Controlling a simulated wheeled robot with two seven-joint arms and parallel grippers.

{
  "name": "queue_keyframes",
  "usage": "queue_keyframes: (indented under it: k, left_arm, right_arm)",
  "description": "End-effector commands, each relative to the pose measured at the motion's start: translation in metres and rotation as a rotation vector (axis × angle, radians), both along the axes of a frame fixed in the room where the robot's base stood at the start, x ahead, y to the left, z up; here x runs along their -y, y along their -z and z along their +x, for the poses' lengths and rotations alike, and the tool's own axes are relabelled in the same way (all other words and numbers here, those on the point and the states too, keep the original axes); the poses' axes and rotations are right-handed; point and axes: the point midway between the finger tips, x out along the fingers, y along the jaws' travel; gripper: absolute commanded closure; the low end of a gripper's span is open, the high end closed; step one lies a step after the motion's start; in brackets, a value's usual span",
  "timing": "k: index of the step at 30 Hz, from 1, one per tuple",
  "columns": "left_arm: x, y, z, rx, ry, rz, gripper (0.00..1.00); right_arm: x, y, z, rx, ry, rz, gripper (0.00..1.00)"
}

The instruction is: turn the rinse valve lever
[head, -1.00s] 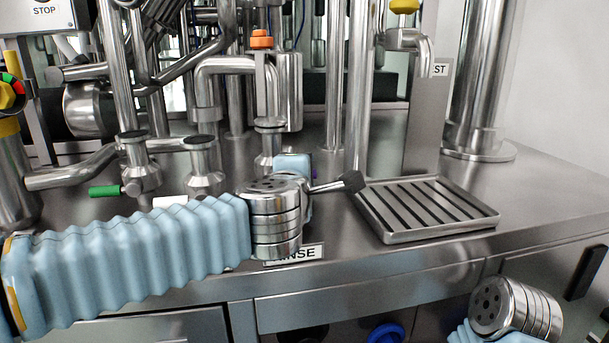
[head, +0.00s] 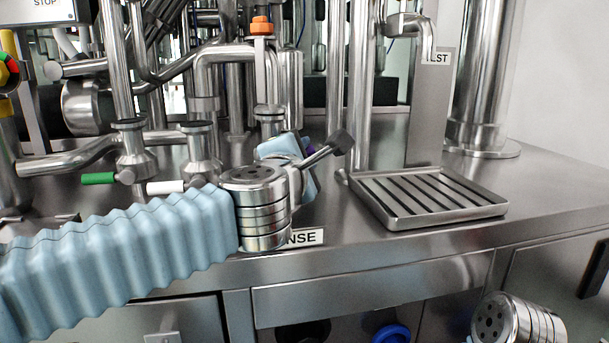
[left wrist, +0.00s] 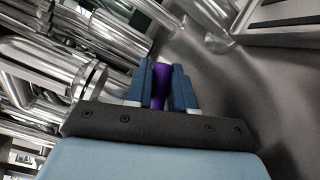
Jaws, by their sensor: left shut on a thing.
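The rinse valve lever shows as a purple piece (left wrist: 161,80) between the blue fingers of my left gripper (left wrist: 160,92) in the left wrist view. The fingers are shut on it. In the head view only a small bit of purple (head: 311,150) shows beside the light-blue gripper body. My silver wrist and the gripper body hide the fingers and most of the lever there. The rinse label (head: 302,237) is on the counter front just below, its left part covered by my wrist. My right gripper is not in view; only part of my right arm shows at bottom right.
A slotted drip tray (head: 428,198) stands to the right, below a spout (head: 412,28). Pipes with a green handle (head: 98,179) and a white handle (head: 165,187) stand to the left. The counter right of the tray is clear.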

Motion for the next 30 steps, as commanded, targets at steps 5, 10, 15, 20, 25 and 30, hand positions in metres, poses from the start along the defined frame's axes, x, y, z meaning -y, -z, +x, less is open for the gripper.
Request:
queue_keyframes:
  k: [5,10,15,20,25,30]
  left_arm:
    - [0.001,0.001,0.0,-0.003,0.001,-0.007,1.0]
    - [0.001,0.001,0.0,-0.004,0.002,-0.006,0.68]
    - [0.001,0.0,0.0,-0.003,0.002,-0.006,0.56]
    - [0.0,0.0,0.0,-0.002,0.001,-0.006,0.56]
    - [0.001,-0.016,0.0,-0.001,0.001,-0.007,0.56]
    - [0.001,-0.053,-0.014,0.001,0.004,-0.008,0.56]
  right_arm:
    - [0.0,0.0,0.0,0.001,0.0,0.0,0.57]
    - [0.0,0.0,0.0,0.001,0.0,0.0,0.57]
    - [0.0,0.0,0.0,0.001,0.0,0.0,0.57]
    - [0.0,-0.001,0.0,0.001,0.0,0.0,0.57]
    - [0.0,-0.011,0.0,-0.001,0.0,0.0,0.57]
    - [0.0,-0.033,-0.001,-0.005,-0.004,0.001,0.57]
